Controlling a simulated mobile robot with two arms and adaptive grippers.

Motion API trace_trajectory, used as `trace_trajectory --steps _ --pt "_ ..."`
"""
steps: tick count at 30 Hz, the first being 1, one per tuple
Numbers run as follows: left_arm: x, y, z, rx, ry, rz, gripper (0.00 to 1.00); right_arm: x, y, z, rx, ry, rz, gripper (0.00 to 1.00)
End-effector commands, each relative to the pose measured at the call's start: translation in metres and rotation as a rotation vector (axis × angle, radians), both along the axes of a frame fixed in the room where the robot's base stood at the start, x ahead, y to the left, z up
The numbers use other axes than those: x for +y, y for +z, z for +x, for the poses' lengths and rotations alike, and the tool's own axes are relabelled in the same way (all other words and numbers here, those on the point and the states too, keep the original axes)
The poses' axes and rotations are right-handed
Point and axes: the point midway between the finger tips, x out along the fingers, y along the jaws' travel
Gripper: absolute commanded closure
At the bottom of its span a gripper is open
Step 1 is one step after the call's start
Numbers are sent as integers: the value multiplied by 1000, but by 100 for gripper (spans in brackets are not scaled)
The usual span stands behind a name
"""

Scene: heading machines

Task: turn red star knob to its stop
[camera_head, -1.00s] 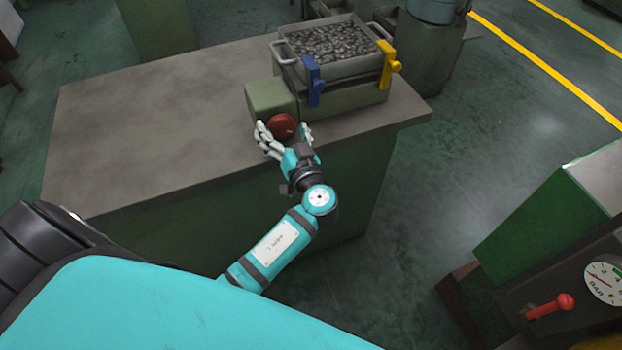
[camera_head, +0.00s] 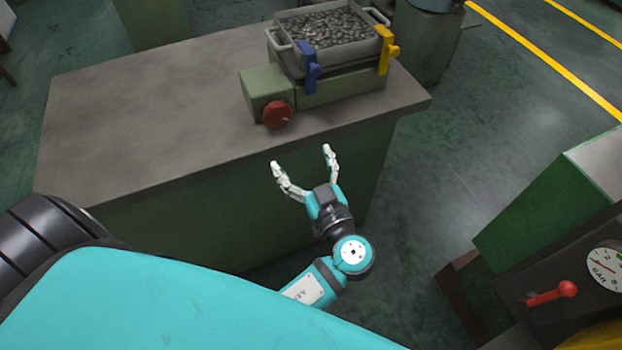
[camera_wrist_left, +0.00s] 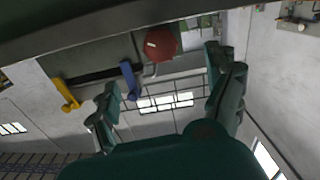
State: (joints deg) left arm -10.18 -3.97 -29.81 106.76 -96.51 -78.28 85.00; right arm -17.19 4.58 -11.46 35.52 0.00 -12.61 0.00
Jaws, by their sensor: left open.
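The red star knob (camera_head: 277,114) is on the front face of a green box (camera_head: 262,88) near the front edge of the grey bench. It also shows in the left wrist view (camera_wrist_left: 160,44), with a small pale mark on its face. My left gripper (camera_head: 301,160) is open and empty, in front of the bench edge and apart from the knob. Its spread fingers also show in the left wrist view (camera_wrist_left: 163,78). Nothing covers the knob in the head view. My right gripper is not in view.
A grey tray of small metal parts (camera_head: 322,26) stands on the green unit behind the knob, with a blue lever (camera_head: 312,68) and a yellow lever (camera_head: 385,50). The bench top (camera_head: 140,110) is clear at left. A machine with a red handle (camera_head: 553,294) stands at right.

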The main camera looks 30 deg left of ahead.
Motion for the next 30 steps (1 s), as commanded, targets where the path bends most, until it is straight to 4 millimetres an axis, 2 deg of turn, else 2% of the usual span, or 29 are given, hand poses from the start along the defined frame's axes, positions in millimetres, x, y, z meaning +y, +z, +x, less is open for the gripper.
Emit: trace_trajectory --steps 3,9,26,28,30 --pt "-14 -2 -12 1 0 -2 13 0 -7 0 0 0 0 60" --pt "-26 0 -21 0 0 0 13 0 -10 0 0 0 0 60" --pt "-27 1 -22 -1 0 1 13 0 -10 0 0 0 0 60" --pt "-27 -2 -22 9 -3 2 13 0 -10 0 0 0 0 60" --pt "-29 -13 -18 51 -24 9 13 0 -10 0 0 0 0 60"
